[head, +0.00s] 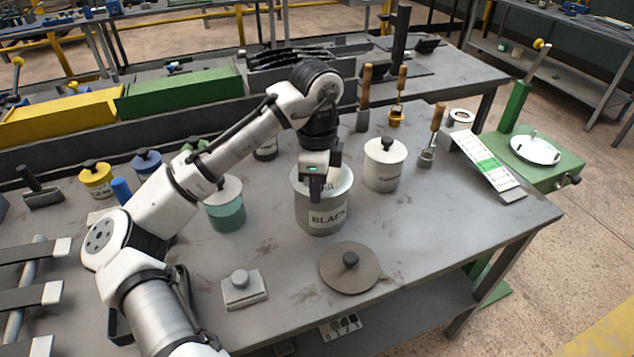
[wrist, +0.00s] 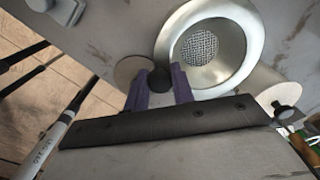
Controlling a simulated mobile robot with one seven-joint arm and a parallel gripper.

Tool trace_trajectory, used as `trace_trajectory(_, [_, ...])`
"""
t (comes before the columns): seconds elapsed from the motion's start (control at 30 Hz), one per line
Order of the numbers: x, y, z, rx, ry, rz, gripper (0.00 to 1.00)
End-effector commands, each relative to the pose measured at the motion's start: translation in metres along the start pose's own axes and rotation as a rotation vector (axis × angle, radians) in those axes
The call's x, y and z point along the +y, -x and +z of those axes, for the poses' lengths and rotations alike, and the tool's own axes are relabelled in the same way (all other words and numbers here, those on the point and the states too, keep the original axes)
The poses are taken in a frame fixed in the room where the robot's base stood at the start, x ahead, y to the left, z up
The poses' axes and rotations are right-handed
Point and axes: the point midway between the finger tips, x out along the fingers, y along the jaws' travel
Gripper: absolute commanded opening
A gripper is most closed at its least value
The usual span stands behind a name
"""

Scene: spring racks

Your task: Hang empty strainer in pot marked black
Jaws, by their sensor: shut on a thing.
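The pot marked BLACK (head: 318,219) stands upright and uncovered in the middle of the bench, a pale metal pot with a dark-lettered label. In the wrist view a round metal rim (wrist: 254,55) surrounds a mesh-bottomed strainer (wrist: 200,47); I cannot tell whether the strainer hangs on the pot's rim or is held just above it. My gripper (head: 317,190) points down over the pot's mouth. Its purple fingers (wrist: 160,92) are shut at the strainer's edge, around a dark rounded piece that looks like its handle. The strainer looks empty; its seating is hidden.
A brown round lid (head: 335,276) lies in front of the pot. A white lidded jar (head: 382,175) stands close at right, a teal jar (head: 226,212) at left. Wooden-handled tools (head: 437,118) stand behind right. The bench's front right is clear.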

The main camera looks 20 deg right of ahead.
Motion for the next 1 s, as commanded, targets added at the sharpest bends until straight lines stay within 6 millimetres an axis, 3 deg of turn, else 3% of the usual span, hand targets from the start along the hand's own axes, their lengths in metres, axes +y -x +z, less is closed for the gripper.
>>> trace_trajectory(0.33, [0.0000,-0.0075,-0.0001,0.000,0.000,-0.001,0.05])
trace_trajectory(0.37, [0.0000,-0.0067,-0.0001,-0.001,0.000,-0.001,0.28])
trace_trajectory(0.5, [0.0000,-0.0067,-0.0001,-0.001,0.000,-0.001,0.47])
trace_trajectory(0.73, [0.0001,-0.0069,0.0000,0.000,0.000,0.000,0.51])
trace_trajectory(0.9, [0.0001,-0.0069,0.0000,0.000,0.000,0.000,0.72])
trace_trajectory(1.0, [0.0000,-0.0068,0.0000,0.000,0.000,0.000,0.72])
